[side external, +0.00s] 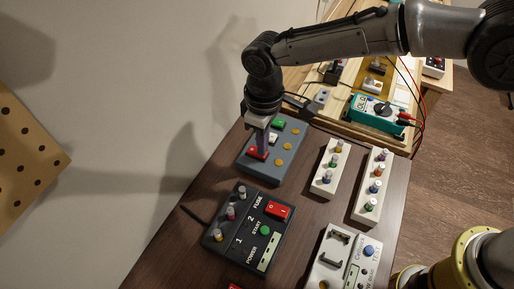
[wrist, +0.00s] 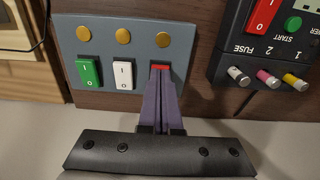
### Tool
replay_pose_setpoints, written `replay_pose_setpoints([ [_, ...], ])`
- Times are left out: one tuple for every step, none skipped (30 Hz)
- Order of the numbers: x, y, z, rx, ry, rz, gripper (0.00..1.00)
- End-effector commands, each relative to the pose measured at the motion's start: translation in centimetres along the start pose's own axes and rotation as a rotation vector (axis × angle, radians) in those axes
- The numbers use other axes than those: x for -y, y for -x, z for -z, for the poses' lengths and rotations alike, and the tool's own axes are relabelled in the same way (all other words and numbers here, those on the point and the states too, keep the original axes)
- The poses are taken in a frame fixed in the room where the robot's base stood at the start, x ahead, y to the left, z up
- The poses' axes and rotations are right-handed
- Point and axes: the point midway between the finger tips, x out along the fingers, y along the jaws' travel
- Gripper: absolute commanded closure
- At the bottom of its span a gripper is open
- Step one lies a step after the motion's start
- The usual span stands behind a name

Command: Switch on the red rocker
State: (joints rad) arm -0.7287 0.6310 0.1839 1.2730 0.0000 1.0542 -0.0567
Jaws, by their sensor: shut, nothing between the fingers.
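A grey-blue panel (side external: 287,156) carries a row of green, white and red rockers with yellow round buttons beside them. Its red rocker (side external: 252,154) lies under my gripper (side external: 262,155), which points down at it with shut, empty fingers. In the wrist view the fingertips (wrist: 160,74) cover most of the red rocker (wrist: 160,67); only its far edge shows. The fingertips appear to be at or just above it; contact and the rocker's position cannot be told. The white rocker (wrist: 123,75) and green rocker (wrist: 88,72) sit left of it in the wrist view.
A black fuse box (side external: 225,245) with another red rocker (side external: 277,210), a green button and several knobs stands close by. Two white knob blocks (side external: 322,181) (side external: 360,208) stand to the right. A teal meter (side external: 372,117) with leads lies on the wooden rack. Some bare brown table (side external: 172,262) shows.

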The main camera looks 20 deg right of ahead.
Motion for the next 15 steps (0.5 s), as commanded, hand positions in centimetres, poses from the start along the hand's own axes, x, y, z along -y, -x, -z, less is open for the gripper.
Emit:
replay_pose_setpoints([
  [0.0,-0.11,-0.02,0.001,0.0,0.0,1.0],
  [0.0,-0.15,-0.02,0.001,0.0,0.0,1.0],
  [0.0,-0.2,-0.02,0.001,0.0,0.0,1.0],
  [0.0,-0.24,-0.02,0.001,0.0,0.0,1.0],
  [0.0,-0.28,-0.02,0.001,0.0,0.0,1.0],
  [0.0,-0.34,-0.02,0.001,0.0,0.0,1.0],
  [0.0,-0.37,-0.02,0.001,0.0,0.0,1.0],
  [0.0,-0.41,-0.01,0.001,0.0,0.0,1.0],
  [0.0,-0.48,-0.01,0.001,0.0,0.0,1.0],
  [0.0,-0.52,-0.01,0.001,0.0,0.0,1.0],
  [0.0,-0.52,-0.01,0.0,0.0,0.0,1.0],
  [0.0,-0.49,0.0,0.0,0.0,0.0,1.0],
  [0.0,-0.44,0.01,0.0,0.0,0.0,1.0],
  [0.0,-0.34,0.02,0.0,0.0,0.0,1.0],
  [0.0,-0.14,0.03,-0.001,0.0,0.0,1.0],
])
